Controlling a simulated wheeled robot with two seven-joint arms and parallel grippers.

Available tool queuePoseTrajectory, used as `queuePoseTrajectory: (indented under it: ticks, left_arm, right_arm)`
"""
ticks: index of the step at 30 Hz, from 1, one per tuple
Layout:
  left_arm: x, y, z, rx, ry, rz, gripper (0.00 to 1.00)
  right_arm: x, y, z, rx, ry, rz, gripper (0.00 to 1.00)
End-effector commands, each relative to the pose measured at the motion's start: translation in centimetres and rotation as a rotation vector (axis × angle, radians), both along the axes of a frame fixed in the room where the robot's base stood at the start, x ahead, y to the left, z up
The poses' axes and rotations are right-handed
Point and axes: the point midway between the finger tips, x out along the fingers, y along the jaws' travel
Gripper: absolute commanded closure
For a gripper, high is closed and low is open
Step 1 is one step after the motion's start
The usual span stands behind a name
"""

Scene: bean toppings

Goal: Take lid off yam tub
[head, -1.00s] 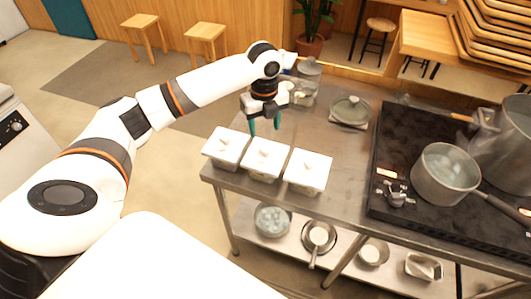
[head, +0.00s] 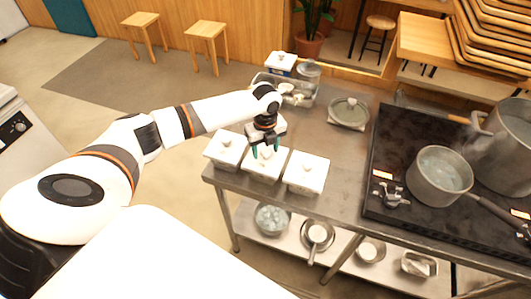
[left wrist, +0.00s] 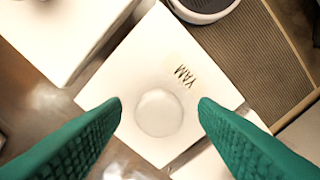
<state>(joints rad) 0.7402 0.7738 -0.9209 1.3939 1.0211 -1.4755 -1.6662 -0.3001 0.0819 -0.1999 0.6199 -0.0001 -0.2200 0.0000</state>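Three white lidded tubs stand in a row on the steel table's near left corner. The middle one is the yam tub (head: 262,174); its square white lid (left wrist: 118,92) is marked YAM in the left wrist view and has a round knob (left wrist: 158,113). My left gripper (head: 268,151) is over this tub, its green fingers pointing down. In the left wrist view the left gripper (left wrist: 160,104) is open, with a finger on each side of the knob and gaps between. The lid lies on the tub. My right gripper is not in view.
The left tub (head: 225,151) and right tub (head: 306,174) stand close on either side. A glass-lidded pan (head: 348,112) and a clear container (head: 302,95) are behind. A saucepan (head: 440,175) stands on the black stove at right. Steel tabletop is bare right of the tubs.

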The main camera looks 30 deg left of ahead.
Motion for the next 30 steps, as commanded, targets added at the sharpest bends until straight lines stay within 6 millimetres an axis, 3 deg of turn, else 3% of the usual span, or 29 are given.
queuePoseTrajectory:
  ticks: [1,8,18,30]
  left_arm:
    - [0.0,0.0,0.0,0.0,0.0,0.0,0.54]
    - [0.0,0.0,0.1,0.0,0.0,0.001,0.92]
    - [0.1,0.0,0.8,0.0,-0.004,0.001,0.93]
    - [0.1,0.0,8.2,0.0,-0.004,0.0,0.93]
  right_arm:
    - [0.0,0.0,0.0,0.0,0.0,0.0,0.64]
    - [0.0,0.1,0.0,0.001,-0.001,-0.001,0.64]
    - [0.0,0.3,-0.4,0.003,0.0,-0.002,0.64]
    - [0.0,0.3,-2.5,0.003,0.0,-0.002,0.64]
